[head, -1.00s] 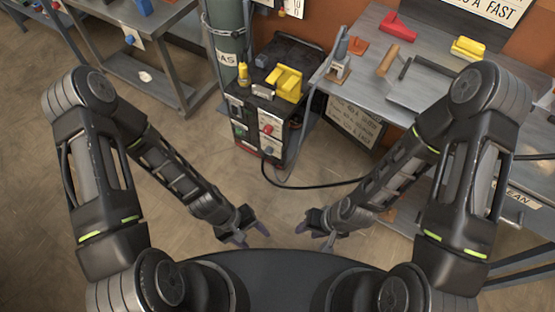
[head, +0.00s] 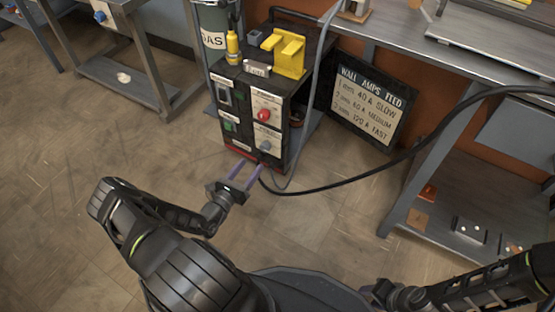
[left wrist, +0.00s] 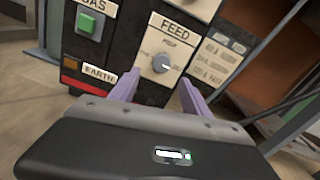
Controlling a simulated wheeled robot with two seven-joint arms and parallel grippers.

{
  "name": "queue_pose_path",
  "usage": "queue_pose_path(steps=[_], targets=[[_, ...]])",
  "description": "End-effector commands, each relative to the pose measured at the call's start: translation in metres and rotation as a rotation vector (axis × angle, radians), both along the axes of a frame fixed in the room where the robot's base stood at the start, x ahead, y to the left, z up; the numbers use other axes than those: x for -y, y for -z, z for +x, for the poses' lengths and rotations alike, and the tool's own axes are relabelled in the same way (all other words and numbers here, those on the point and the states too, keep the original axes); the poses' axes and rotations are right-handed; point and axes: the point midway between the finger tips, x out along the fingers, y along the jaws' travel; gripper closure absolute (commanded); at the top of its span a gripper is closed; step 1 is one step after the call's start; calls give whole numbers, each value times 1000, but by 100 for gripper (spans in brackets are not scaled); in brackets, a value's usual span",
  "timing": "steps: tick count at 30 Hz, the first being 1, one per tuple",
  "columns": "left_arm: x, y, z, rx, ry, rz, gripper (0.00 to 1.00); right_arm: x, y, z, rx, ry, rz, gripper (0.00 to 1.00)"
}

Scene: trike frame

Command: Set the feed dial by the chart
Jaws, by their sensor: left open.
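The welder (head: 237,112), a dark box, stands on the floor in the head view. Its feed dial (head: 265,146) is a small round knob low on the front, under a red knob. In the left wrist view the feed dial (left wrist: 161,64) is grey, with a pale pointer mark, below the FEED label. The chart (head: 368,104) reads WALL AMPS FEED, with rows SLOW, MEDIUM and FAST. My left gripper (head: 250,168) is open, its purple fingers pointing at the welder front, below and apart from the dial. My right gripper (head: 378,291) is low at right, its fingers unclear.
A black cable (head: 360,183) runs from the welder to the right. A yellow bottle (head: 232,45) and a yellow part (head: 287,50) sit on top of the welder. A workbench (head: 395,37) stands at right.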

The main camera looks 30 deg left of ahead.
Motion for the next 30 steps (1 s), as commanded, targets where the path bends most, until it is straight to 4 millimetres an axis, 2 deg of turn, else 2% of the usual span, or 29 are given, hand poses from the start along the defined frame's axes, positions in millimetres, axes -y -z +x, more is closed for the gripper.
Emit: queue_pose_path(steps=[11,17,24,30], targets=[[2,-1,5,-1,6,0,44,0,1,0,1,-1,1,64],[2,1,28,0,8,0,44,0,10,1,1,1,2,64],[2,1,65,0,9,1,44,1,23,4,3,3,5,64],[1,-1,79,-1,8,0,44,1,25,5,3,2,6,64]])
